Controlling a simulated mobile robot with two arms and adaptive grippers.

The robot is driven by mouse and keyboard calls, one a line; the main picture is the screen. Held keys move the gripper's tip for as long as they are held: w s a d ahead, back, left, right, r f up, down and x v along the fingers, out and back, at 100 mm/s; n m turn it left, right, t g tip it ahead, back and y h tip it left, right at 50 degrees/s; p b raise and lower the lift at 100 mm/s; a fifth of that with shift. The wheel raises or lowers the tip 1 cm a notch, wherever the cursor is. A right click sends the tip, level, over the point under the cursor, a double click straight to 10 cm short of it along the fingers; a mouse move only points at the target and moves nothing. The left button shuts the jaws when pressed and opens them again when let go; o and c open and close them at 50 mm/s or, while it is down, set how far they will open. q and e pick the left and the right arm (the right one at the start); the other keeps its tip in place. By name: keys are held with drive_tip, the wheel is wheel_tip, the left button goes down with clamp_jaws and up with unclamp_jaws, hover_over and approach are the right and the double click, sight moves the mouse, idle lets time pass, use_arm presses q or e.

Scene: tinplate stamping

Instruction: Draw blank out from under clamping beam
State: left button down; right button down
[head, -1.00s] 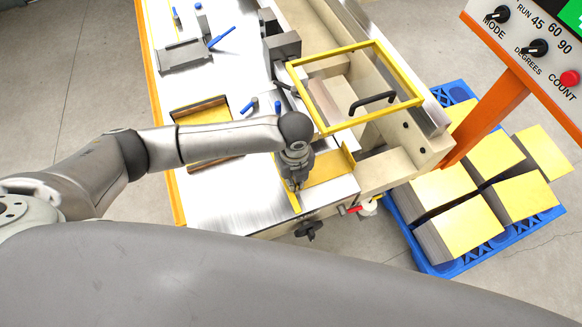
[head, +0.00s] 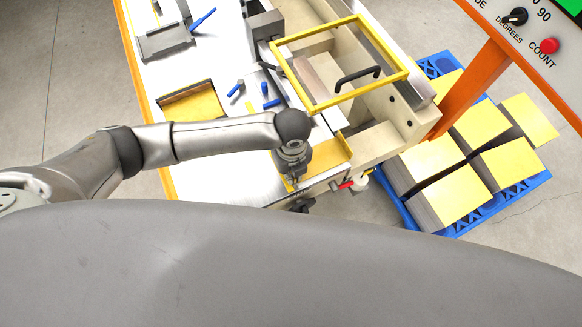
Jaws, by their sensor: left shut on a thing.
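The blank (head: 328,157) is a flat gold sheet on the machine's near end, beside the yellow guard frame. My left gripper (head: 291,183) points down at the sheet's left near edge and is shut on it. The fingertips are small and partly hidden by the wrist. I cannot clearly make out the clamping beam among the grey and cream machine parts behind the sheet. My right gripper is not in view.
The yellow guard frame (head: 310,104) with a black handle stands right behind the sheet. A gold-lined tray (head: 192,102) and blue-handled tools lie on the bench. A blue pallet (head: 412,214) with gold stacks and an orange post (head: 468,90) stand at right.

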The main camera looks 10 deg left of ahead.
use_arm(q)
drive_tip(key=shift+s+d, duration=0.2)
drive_tip(key=shift+s, duration=0.1)
idle(0.4)
drive_tip(key=c, duration=1.5)
unclamp_jaws()
drive_tip(key=shift+o, duration=0.2)
wheel_tip(320, 180, up, 12)
